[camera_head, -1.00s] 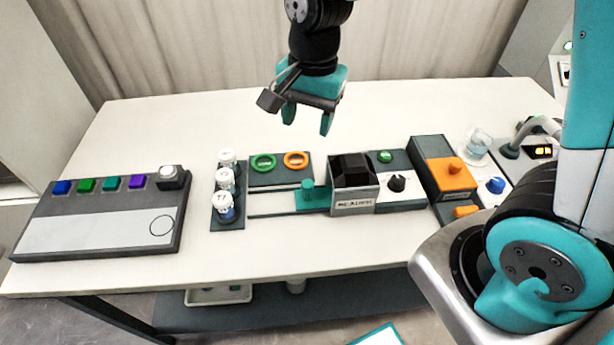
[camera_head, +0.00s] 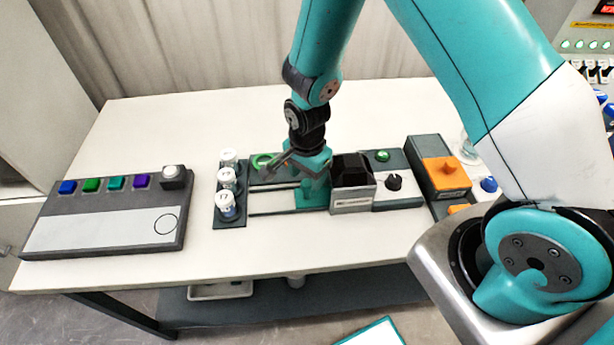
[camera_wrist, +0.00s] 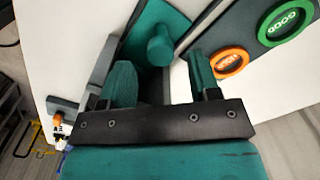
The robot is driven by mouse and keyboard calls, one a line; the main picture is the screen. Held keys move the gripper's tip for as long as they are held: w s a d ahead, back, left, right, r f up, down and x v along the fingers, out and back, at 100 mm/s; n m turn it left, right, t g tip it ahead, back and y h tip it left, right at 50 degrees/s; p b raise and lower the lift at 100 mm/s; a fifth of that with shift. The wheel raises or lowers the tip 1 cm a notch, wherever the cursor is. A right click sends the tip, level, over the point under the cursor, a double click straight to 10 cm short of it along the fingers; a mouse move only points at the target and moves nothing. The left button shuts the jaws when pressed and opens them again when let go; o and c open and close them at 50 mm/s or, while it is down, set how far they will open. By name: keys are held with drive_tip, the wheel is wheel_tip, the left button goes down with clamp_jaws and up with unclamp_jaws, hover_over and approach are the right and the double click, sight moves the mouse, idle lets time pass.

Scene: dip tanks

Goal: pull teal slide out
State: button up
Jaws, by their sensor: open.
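The teal slide (camera_head: 306,200) sits on its rails beside the dark-topped grey box, its right end at the box. In the wrist view the slide's plate (camera_wrist: 150,20) carries a round teal knob (camera_wrist: 160,46). My gripper (camera_head: 312,180) is low over the slide in the head view and hides most of the knob there. In the wrist view my gripper (camera_wrist: 163,80) is open, with a teal finger on each side of the knob's line. The knob appears just ahead of and between the fingertips; I cannot tell whether either finger touches it.
The grey box (camera_head: 352,203) stands right of the slide. Green ring (camera_wrist: 284,22) and orange ring (camera_wrist: 229,61) lie behind the slide. White-capped vials (camera_head: 227,204) stand at left. A button panel (camera_head: 100,240) lies farther left. The table front is clear.

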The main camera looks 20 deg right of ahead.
drive_tip(key=shift+f, duration=1.25)
